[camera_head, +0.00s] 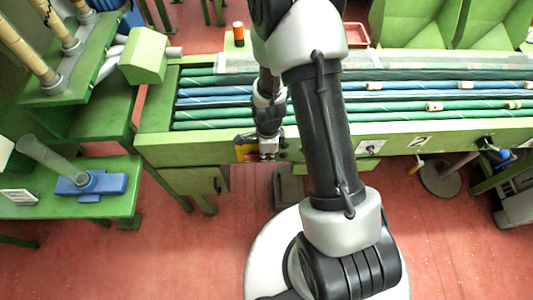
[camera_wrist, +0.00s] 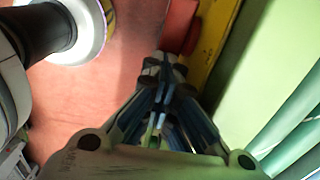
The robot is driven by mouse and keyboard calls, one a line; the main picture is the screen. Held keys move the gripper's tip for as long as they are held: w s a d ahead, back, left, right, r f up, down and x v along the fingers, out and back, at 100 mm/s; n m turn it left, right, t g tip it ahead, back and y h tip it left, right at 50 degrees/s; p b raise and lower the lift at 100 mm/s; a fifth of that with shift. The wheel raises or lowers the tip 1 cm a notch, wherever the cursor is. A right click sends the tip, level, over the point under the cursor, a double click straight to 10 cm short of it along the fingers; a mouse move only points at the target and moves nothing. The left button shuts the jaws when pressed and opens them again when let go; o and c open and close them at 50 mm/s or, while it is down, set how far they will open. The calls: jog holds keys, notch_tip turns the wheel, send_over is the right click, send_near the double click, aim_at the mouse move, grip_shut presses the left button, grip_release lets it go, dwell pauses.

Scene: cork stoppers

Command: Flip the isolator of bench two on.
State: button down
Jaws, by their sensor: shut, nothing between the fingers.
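A yellow box (camera_head: 244,141) with a red part sits on the front of the long green bench, just left of my gripper in the head view. It looks like an isolator; no bench number is readable. In the wrist view, the yellow plate (camera_wrist: 208,45) runs along the green front, with a red knob or handle (camera_wrist: 178,24) beside it. My gripper (camera_head: 268,153) is shut and empty, pointing down in front of the bench. In the wrist view its fingertips (camera_wrist: 165,66) are close to the red part; I cannot tell whether they touch. The switch position is not clear.
The green bench (camera_head: 155,148) carries long green and blue tubes with cork stoppers. A white plate (camera_head: 371,147) with a dark mark and a label (camera_head: 418,141) are farther right on its front. A side bench (camera_head: 30,208) with a blue stand (camera_head: 88,185) is at left. Red floor lies in front.

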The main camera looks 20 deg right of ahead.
jog(key=shift+r, duration=0.1)
jog(key=shift+r+p, duration=0.6)
jog(key=shift+r, duration=0.15)
notch_tip(320, 180, up, 14)
jog(key=p, duration=0.5)
jog(key=shift+p, duration=0.4)
